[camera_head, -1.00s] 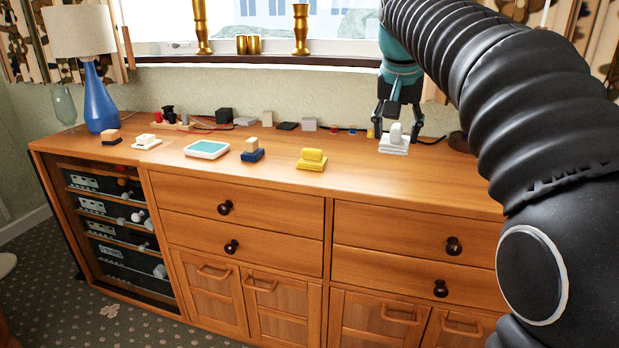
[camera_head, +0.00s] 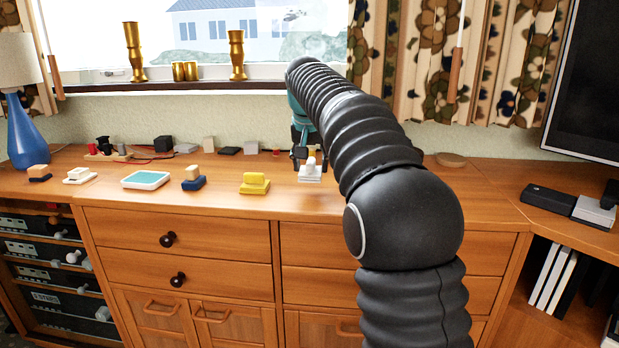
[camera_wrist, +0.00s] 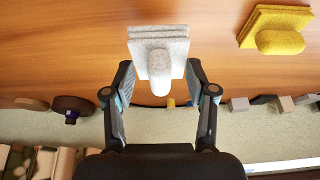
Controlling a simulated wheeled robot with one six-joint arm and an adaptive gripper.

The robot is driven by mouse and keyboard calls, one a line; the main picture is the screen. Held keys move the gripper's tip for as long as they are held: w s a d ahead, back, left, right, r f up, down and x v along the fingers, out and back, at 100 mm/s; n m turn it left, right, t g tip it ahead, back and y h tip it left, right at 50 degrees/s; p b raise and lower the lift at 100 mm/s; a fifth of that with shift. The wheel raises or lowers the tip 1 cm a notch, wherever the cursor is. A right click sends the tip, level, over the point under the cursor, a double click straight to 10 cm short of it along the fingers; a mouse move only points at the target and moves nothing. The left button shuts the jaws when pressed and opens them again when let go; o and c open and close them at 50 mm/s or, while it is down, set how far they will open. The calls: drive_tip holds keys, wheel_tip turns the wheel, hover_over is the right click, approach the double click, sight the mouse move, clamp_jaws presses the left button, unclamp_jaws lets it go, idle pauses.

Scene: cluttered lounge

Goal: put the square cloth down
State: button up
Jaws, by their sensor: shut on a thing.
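The square cloth is a pale grey-white, flat, layered square with a rounded grip-like lump on it (camera_head: 310,175). In the wrist view the cloth (camera_wrist: 172,41) lies just beyond and between my fingertips, with its lump pointing toward my gripper (camera_wrist: 160,92). My gripper (camera_head: 305,153) is shut on the cloth, over the wooden sideboard (camera_head: 345,200), right of the yellow cloth-like block (camera_head: 254,184). My arm partly hides the gripper in the head view. Whether the cloth touches the sideboard top, I cannot tell.
A blue-based block (camera_head: 194,180), a teal-topped tray (camera_head: 146,180) and smaller blocks stand to the left. Small boxes and cables line the back. A round wooden disc (camera_head: 451,159) and black device (camera_head: 548,199) are at right. Sideboard top between them looks clear.

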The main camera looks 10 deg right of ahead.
sight(311, 177)
drive_tip(key=shift+f+b, duration=0.5)
drive_tip(key=shift+f, duration=1.45)
drive_tip(key=shift+f, duration=0.1)
drive_tip(key=o, duration=1)
drive_tip(key=p+v, duration=0.2)
drive_tip(key=v, duration=1)
